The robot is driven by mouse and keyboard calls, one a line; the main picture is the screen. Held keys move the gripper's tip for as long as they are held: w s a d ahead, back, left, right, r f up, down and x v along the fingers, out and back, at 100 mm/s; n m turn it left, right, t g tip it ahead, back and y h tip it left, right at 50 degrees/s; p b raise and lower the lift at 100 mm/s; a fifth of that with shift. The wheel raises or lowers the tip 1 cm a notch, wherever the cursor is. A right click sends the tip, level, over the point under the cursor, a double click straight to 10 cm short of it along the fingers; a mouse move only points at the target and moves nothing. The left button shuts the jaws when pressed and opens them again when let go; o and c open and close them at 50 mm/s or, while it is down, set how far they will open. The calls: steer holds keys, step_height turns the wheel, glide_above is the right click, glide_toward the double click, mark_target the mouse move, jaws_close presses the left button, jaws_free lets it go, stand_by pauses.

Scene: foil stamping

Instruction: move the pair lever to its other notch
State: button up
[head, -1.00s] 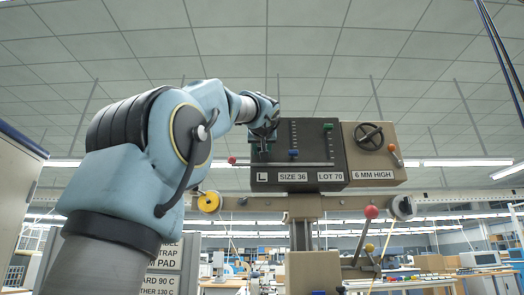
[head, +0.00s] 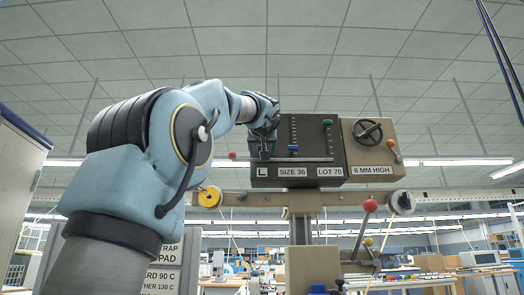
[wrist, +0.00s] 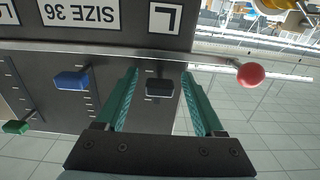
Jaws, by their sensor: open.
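The black knob (wrist: 160,86), which I take for the pair lever, sticks out of a dark panel (head: 310,135) beside the white L plate (head: 268,172). In the wrist view, the picture is upside down and the L plate (wrist: 164,17) sits above the knob. My gripper (wrist: 160,76) is open, with one green finger on each side of the knob and a gap visible on both sides. I cannot tell how deep the fingers reach. In the head view my gripper (head: 265,148) is at the panel's left part and hides the knob.
A blue knob (wrist: 72,80) and green knob (wrist: 15,127) stand on neighbouring scales. A handwheel (head: 368,131) is at the right.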

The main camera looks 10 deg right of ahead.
steer(key=s+a+b, duration=0.2)
steer(key=s+b, duration=0.2)
steer(key=s, duration=0.6)
steer(key=shift+s, duration=0.3)
steer(key=shift+w+f, duration=0.1)
